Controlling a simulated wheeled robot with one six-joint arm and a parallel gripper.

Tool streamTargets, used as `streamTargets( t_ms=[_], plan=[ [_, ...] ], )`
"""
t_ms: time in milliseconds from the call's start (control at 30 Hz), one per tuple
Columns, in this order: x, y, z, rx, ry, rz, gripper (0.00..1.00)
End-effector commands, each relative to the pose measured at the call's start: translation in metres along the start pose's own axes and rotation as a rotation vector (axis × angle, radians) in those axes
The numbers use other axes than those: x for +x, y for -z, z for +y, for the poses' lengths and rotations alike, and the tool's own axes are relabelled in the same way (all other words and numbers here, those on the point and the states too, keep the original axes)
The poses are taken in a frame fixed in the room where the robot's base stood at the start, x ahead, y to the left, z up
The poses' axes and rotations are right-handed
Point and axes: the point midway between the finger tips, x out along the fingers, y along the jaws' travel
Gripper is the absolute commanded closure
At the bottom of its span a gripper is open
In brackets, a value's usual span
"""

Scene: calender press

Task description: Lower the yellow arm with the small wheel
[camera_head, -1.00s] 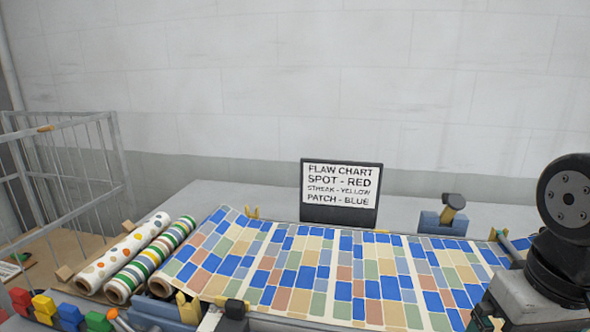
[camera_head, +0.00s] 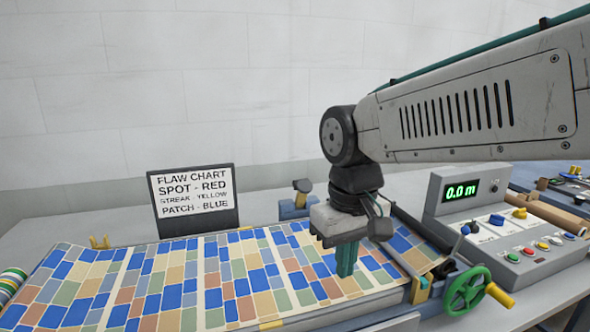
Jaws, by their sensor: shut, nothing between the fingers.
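A small arm with a dark rounded end (camera_head: 302,186) stands raised on a blue block (camera_head: 296,208) behind the patterned sheet; its yellowish part is small and mostly turned away, so its exact tilt is hard to tell. My gripper (camera_head: 347,272) has teal fingers, pointing down and shut with nothing between them. It is in front of and to the right of the small arm, apart from it, over the right part of the patterned sheet (camera_head: 205,285). My gripper hides some of the sheet.
A flaw chart sign (camera_head: 193,197) stands at the back left. On the right are a green hand wheel with a yellow handle (camera_head: 468,292) and a control box (camera_head: 520,240) with a display reading 0.0 m. The bench behind the sheet is mostly clear.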

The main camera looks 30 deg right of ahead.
Motion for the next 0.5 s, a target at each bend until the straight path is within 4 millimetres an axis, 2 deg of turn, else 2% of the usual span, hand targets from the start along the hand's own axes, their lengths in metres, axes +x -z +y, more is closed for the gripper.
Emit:
streamTargets(
  t_ms=[33,267,500],
  plan=[
    [-0.006,0.020,0.003,0.013,0.000,-0.008,1.00],
    [-0.034,0.115,0.024,0.062,0.001,0.004,1.00],
    [-0.056,0.225,0.054,0.107,0.000,0.050,1.00]
  ],
)
